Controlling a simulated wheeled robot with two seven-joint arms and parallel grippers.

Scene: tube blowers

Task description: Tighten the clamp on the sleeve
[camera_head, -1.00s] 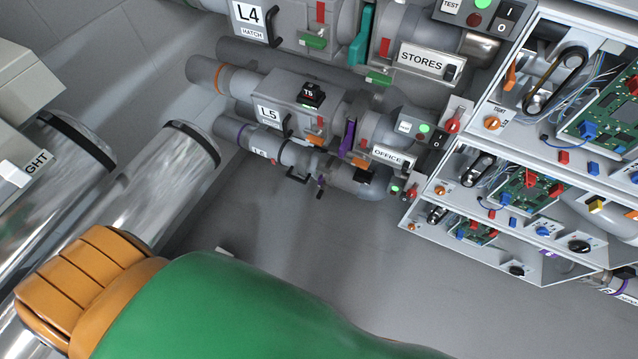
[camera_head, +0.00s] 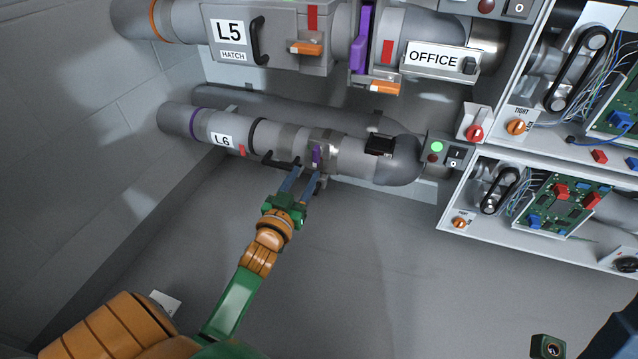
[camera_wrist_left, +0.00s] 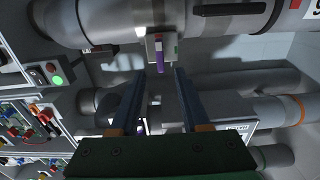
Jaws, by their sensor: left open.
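In the left wrist view the purple lever (camera_wrist_left: 159,65) hangs from a grey block on the tube, between and beyond my fingers. My left gripper (camera_head: 306,171) is open and empty. Its two blue fingers point up at the tube's underside, close to the lever. I cannot tell whether they touch anything.
A black handle (camera_head: 280,162) is just left of the fingers, under the tube. The larger L5 tube (camera_head: 185,22) with its purple lever (camera_head: 361,40) is above. A switch panel (camera_head: 445,150) and open electronics cabinets (camera_head: 545,235) stand right. Below the tube is clear grey wall.

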